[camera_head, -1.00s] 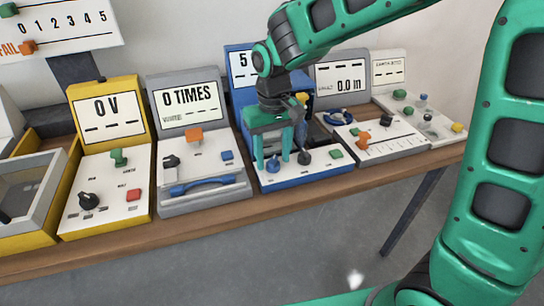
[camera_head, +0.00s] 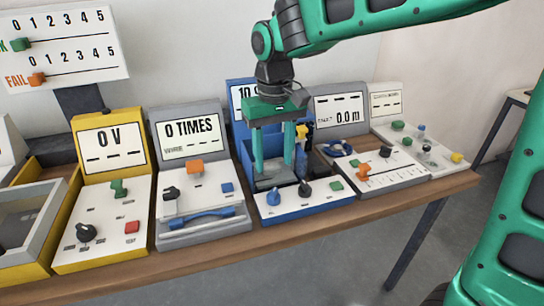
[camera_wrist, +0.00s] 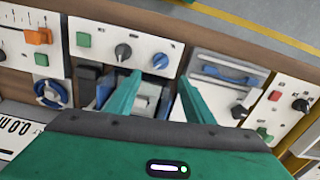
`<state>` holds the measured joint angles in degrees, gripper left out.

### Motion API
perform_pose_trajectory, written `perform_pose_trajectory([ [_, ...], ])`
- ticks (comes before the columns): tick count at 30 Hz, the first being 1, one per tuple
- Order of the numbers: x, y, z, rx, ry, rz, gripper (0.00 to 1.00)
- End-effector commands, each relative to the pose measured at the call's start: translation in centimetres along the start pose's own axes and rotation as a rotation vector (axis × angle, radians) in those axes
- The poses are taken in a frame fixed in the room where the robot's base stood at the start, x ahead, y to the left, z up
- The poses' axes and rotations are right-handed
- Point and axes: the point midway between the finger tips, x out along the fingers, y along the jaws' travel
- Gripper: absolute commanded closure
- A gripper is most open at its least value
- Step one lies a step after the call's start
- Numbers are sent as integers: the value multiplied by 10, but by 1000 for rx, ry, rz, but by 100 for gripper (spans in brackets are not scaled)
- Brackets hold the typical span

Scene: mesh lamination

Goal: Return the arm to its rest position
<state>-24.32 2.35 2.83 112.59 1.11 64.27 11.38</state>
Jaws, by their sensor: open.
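My green gripper (camera_head: 273,170) hangs from the arm in front of the blue machine (camera_head: 315,203) in the head view, with its two fingers pointing down and spread apart. Nothing is seen between the fingers. In the wrist view my gripper (camera_wrist: 160,95) also shows two separated fingers, over the blue machine's area with its dark knob (camera_wrist: 123,52) and blue knob (camera_wrist: 160,61) beyond the tips. The gripper hides part of the blue machine's screen and middle. I cannot tell whether the fingertips touch it.
A grey machine reading "0 TIMES" (camera_head: 190,133) and a yellow machine reading "0 V" (camera_head: 112,140) stand left. A machine reading "0.0 m" (camera_head: 340,112) stands right. A PASS/FAIL slider board (camera_head: 70,65) is at the far left. The wooden table edge (camera_head: 200,252) runs along the front.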

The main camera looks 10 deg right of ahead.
Motion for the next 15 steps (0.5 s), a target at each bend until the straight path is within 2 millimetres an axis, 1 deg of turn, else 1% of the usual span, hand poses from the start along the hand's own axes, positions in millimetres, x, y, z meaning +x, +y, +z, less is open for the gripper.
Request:
perform_pose_trajectory([
  [2,0,4,2,8,0,1,52],
  [4,-1,17,6,32,1,4,52],
  [5,-1,26,10,49,2,6,52],
  [8,-1,69,31,132,4,14,52],
  [9,-1,90,44,176,4,18,52],
  [11,1,122,67,246,4,23,52],
  [12,2,142,85,295,4,25,52],
  [14,6,169,113,369,4,27,52],
  [15,9,185,134,418,2,27,52],
])
